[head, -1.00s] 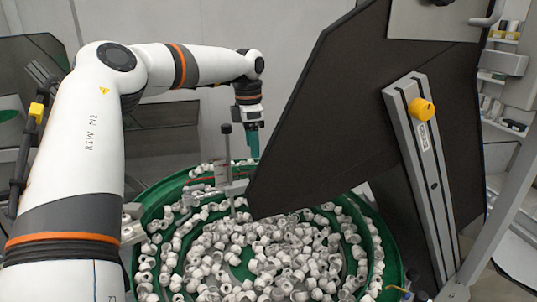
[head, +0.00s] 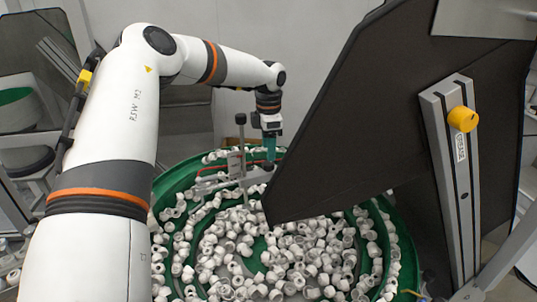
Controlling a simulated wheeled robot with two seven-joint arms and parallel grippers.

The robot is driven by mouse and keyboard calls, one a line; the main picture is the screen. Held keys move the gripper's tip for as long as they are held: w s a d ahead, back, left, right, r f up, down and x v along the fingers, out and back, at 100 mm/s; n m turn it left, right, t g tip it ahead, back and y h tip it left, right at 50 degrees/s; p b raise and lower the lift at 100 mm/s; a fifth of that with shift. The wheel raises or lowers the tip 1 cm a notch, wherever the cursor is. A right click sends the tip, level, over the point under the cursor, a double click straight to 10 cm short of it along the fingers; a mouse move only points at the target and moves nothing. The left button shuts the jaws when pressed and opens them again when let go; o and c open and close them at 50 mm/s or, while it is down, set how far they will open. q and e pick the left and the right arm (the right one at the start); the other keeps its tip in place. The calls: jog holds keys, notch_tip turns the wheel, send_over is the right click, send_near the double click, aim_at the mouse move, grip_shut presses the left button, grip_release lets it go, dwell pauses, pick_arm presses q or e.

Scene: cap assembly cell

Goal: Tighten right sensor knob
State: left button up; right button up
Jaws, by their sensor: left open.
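My left gripper (head: 271,150), with teal fingers, points down over the back of the green bowl. It is open; the gap between the fingers is hard to see from here. Just below and left of it stands a small metal sensor bracket (head: 235,163) on a thin post with a black knob (head: 240,119) on top. A grey bracket arm (head: 252,178) reaches right, under the fingertips. I cannot tell whether the fingers touch it. A yellow knob (head: 463,119) sits on a grey slotted rail at the right. My right gripper is not in view.
A green feeder bowl (head: 165,190) holds many white caps (head: 300,255). A large dark panel (head: 370,120) covers the right side and hides part of the bowl. Open air lies above the bowl, left of the panel.

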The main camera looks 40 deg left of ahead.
aim_at(268, 163)
pick_arm(q)
jog(key=f, duration=0.2)
jog(key=a+f+p, duration=0.1)
jog(key=f, duration=0.1)
jog(key=shift+w+f, duration=0.15)
jog(key=shift+w, duration=0.05)
jog(key=shift+d+f, duration=0.15)
jog(key=shift+f, duration=0.1)
jog(key=shift+s+d+f, duration=0.1)
jog(key=shift+d, duration=0.05)
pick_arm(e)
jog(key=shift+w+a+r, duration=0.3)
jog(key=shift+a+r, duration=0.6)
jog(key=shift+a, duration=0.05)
pick_arm(q)
jog(key=c, duration=0.9)
jog(key=shift+c, duration=0.3)
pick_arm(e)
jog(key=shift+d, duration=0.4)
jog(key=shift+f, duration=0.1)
